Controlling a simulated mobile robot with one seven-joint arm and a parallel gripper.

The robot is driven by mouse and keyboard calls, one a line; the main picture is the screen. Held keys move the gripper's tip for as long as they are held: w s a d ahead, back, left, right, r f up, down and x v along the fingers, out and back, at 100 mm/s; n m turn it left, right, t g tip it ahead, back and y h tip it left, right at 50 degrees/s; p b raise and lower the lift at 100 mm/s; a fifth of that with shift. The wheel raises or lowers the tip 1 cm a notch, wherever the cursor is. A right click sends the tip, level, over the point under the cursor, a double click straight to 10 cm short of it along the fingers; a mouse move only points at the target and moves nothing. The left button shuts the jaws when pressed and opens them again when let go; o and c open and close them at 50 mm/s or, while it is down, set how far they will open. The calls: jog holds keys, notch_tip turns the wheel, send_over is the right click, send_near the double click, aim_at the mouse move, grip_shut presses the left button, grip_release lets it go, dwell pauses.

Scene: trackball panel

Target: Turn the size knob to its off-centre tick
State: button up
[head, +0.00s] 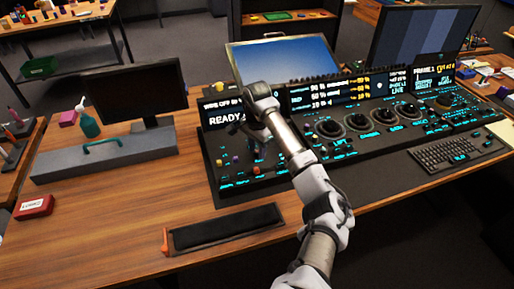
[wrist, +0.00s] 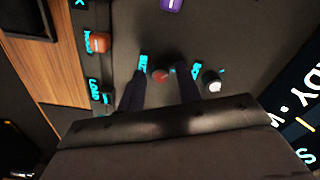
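A small red knob (wrist: 161,75) sits on the dark panel between my fingertips in the wrist view. My gripper (wrist: 161,85) is open, one dark finger on each side of the knob, with a gap showing on both sides. In the head view my gripper (head: 258,151) is over the left section of the panel (head: 228,186), and my arm hides part of it. The knob's pointer and ticks are not clear.
Close by are a white knob (wrist: 212,81), an orange knob (wrist: 97,42) and a purple knob (wrist: 171,4). A display reading READY (head: 225,117) stands behind the panel's left section. A black wrist rest (head: 226,228) and keyboard (head: 458,151) lie in front.

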grip_shut()
jog(key=m+b, duration=0.1)
jog(key=m, duration=0.3)
jog(key=shift+d+f+b, duration=0.1)
jog(key=shift+b, duration=0.25)
jog(key=m+b, duration=0.1)
jog(key=m, duration=0.3)
jog(key=shift+b, duration=0.3)
jog(key=m+b, duration=0.2)
jog(key=m, duration=0.3)
jog(key=shift+m, duration=0.4)
jog(key=m+b, duration=0.1)
jog(key=m, duration=0.4)
jog(key=shift+m, duration=0.3)
